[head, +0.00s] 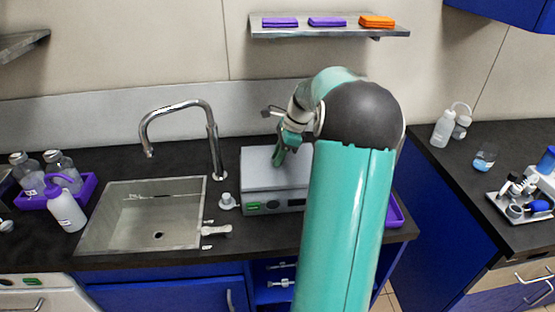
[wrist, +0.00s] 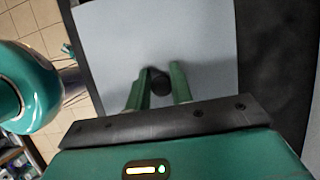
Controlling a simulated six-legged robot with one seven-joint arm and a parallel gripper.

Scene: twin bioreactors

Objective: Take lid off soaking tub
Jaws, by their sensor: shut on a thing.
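The soaking tub (head: 290,203) is a grey box on the dark counter, right of the sink, with a small green panel on its front. Its flat pale grey lid (head: 258,165) lies over the top, and no gap shows between lid and tub. The lid also fills much of the wrist view (wrist: 190,35). My gripper (head: 279,160) is over the lid, pointing down. In the wrist view my gripper (wrist: 164,80) has its two green fingers on either side of the lid's dark round knob (wrist: 160,84), shut on it. My arm hides the tub's right part.
The sink (head: 150,215) with its tall tap (head: 212,150) is left of the tub. A small pale fitting (head: 228,201) stands between them. A purple tray (head: 394,212) shows behind my arm. A shelf (head: 330,31) with folded cloths hangs above.

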